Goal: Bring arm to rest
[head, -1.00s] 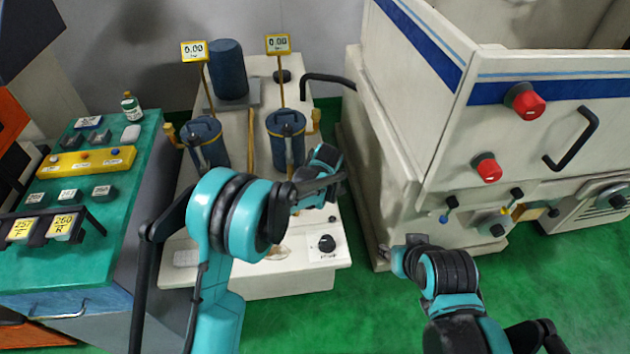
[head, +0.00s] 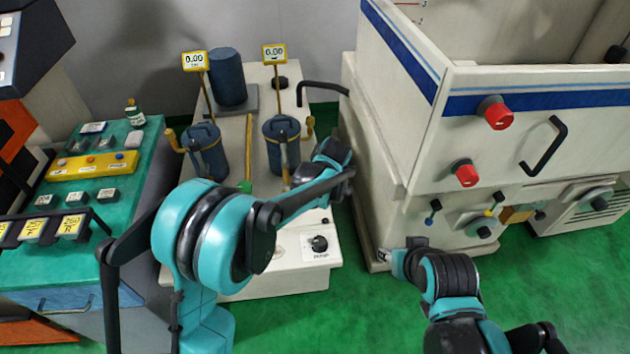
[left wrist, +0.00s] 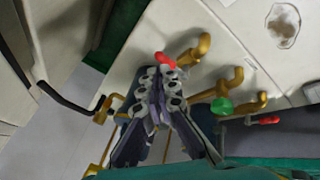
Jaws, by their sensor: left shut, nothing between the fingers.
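My left arm comes in from the lower left in the head view, its forearm reaching up and right over the front of the white bench (head: 300,285). Its dark wrist end (head: 333,152) is beside the right blue pot (head: 281,148); the fingertips cannot be made out there. In the left wrist view my left gripper (left wrist: 163,76) is shut and empty, its fingers together above the bench top, with a small red part just beyond the tips. My right arm (head: 450,275) is low in front of the white machine; its fingers cannot be made out.
A left blue pot (head: 207,150) and a blue cylinder (head: 228,78) stand on the bench, with two yellow readouts on rods. The large white machine (head: 400,130) with red knobs is on the right. A teal control desk (head: 120,180) is on the left. Green floor is open in front.

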